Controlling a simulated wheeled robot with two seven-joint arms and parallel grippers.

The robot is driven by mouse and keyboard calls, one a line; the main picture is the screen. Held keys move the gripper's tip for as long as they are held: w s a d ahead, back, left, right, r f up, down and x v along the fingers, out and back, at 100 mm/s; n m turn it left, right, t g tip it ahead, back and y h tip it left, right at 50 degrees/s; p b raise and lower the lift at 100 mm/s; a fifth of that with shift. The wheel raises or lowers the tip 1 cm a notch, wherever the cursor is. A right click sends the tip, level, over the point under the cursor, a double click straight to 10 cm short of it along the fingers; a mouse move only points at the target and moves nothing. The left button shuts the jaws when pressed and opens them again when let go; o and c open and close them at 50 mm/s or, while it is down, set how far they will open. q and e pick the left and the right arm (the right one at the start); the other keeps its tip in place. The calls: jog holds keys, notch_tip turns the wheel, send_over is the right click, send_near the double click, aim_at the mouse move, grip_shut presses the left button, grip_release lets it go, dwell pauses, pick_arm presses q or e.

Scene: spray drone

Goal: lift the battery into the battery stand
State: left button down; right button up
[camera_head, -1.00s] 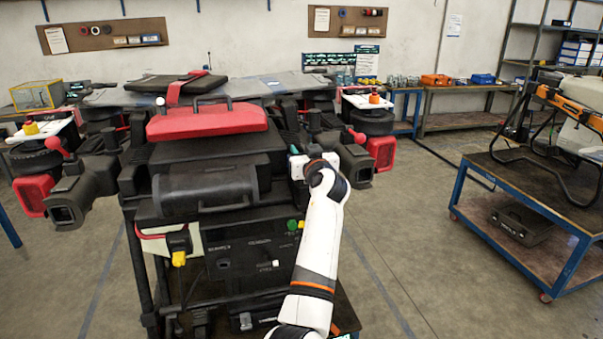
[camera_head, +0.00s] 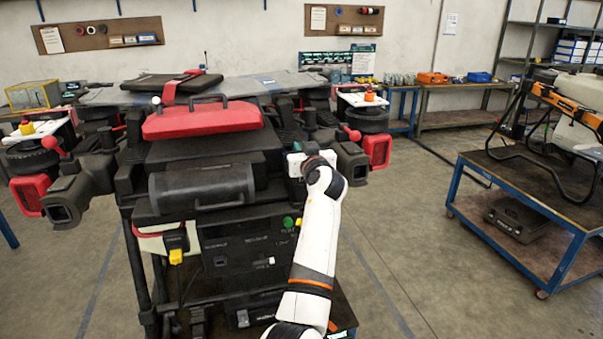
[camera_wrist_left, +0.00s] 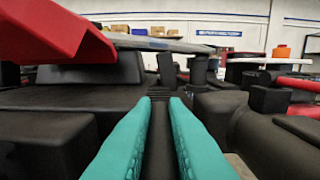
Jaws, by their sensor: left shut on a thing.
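The battery looks to be the black box (camera_head: 203,190) with a carry handle on its front, in the middle left of the head view. It sits below the red lid of the drone (camera_head: 202,121). My left gripper is at its right end in the head view, with its fingers hidden there. In the left wrist view the teal fingers (camera_wrist_left: 160,102) are shut on a dark bar (camera_wrist_left: 159,140), seemingly part of the battery. The battery stand cannot be told for sure; a black panelled unit (camera_head: 225,243) with a green button stands below the battery. My right gripper is not in view.
Drone arms and dark nozzles (camera_head: 75,195) spread to both sides, close to my left gripper on the right. A red part (camera_wrist_left: 60,35) overhangs the upper left of the wrist view. A blue cart (camera_head: 562,250) stands at the right, with open floor between.

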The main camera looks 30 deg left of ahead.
pick_arm(q)
jog(key=shift+a, duration=0.1)
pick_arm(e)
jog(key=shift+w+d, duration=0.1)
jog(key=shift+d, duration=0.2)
pick_arm(q)
jog(key=shift+r, duration=0.2)
jog(key=shift+r, duration=0.1)
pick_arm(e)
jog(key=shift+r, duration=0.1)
